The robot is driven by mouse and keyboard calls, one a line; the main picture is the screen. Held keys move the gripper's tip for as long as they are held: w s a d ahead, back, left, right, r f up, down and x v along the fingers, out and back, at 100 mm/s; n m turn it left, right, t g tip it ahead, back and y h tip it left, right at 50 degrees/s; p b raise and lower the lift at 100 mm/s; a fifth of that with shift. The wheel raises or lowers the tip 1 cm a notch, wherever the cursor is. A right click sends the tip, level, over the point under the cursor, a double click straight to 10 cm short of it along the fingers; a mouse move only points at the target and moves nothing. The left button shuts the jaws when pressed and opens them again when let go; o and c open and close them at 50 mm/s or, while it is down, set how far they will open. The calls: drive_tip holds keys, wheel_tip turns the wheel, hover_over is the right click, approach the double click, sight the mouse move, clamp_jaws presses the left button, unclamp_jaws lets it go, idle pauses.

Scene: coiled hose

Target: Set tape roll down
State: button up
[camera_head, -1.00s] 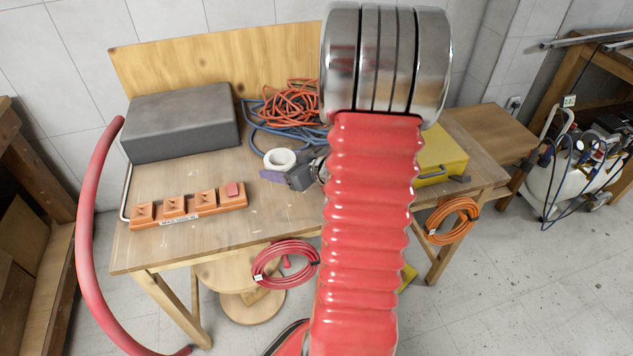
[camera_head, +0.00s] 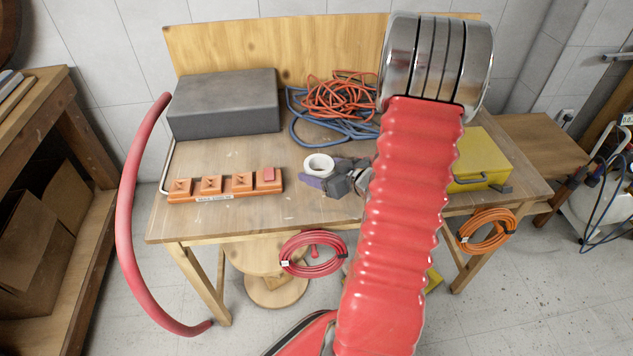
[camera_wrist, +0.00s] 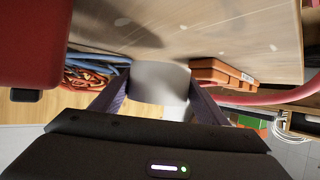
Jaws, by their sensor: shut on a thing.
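The white tape roll (camera_head: 318,166) is at the tips of my gripper (camera_head: 316,176), over the middle of the wooden workbench (camera_head: 240,149). In the wrist view the tape roll (camera_wrist: 160,82) sits between the two purple fingers of my gripper (camera_wrist: 157,92), which are shut on it. The bench top shows along the upper part of that view, with a dark shadow on it. I cannot tell whether the roll touches the bench. My red ribbed arm hides part of the bench right of the gripper.
An orange tray (camera_head: 226,188) lies left of the roll and a grey box (camera_head: 224,104) behind it. Orange and blue cables (camera_head: 338,98) lie behind the roll. A yellow case (camera_head: 480,160) is at the right. Bare bench lies around the roll, mostly in front and left.

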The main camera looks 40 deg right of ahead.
drive_tip(key=shift+f, duration=0.1)
drive_tip(key=shift+f, duration=1.95)
drive_tip(key=shift+f, duration=0.1)
drive_tip(key=o, duration=1.1)
drive_tip(key=v, duration=1.2)
drive_tip(key=shift+s, duration=0.1)
